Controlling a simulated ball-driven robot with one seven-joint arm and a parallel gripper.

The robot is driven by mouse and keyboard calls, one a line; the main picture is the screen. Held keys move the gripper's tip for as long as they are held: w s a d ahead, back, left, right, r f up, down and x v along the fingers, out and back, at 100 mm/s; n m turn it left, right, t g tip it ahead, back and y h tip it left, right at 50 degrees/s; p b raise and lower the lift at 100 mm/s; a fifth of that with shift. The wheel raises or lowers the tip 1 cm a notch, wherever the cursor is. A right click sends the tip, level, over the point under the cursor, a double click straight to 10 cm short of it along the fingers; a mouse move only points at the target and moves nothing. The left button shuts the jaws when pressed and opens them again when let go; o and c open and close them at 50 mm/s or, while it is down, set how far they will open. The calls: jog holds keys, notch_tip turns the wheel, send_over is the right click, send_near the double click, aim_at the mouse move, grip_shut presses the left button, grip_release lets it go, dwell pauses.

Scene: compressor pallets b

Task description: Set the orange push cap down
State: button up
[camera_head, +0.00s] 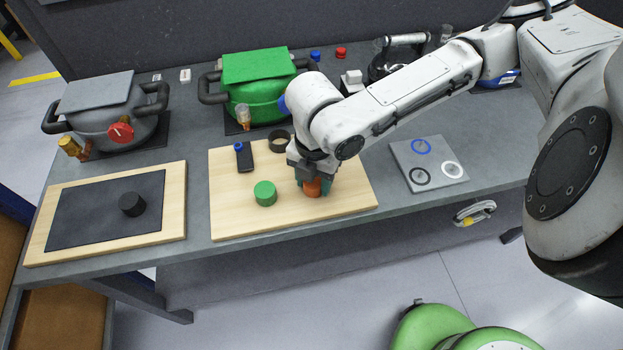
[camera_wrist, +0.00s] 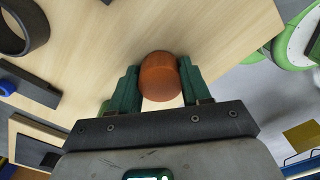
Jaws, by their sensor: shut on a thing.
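The orange push cap (camera_head: 312,187) is at my gripper (camera_head: 313,184), low over the right part of the middle wooden board (camera_head: 353,197). In the wrist view the orange cap (camera_wrist: 159,77) sits between the two green fingers of my gripper (camera_wrist: 160,82), which are shut on it. The board's pale wood (camera_wrist: 120,40) lies beyond it. I cannot tell whether the cap touches the board.
On the same board are a green cap (camera_head: 265,193), a black ring (camera_head: 279,141) and a small dark block (camera_head: 244,157). A black cap (camera_head: 132,204) sits on the left board's dark mat (camera_head: 85,222). A grey plate with rings (camera_head: 429,163) lies at right.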

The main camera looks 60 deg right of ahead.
jog(key=shift+f, duration=0.2)
jog(key=o, duration=1.2)
jog(key=shift+r, duration=0.1)
notch_tip(320, 180, up, 12)
jog(key=p, duration=0.2)
jog(key=shift+r+p, duration=0.15)
jog(key=shift+p, duration=0.25)
jog(key=shift+w, duration=0.1)
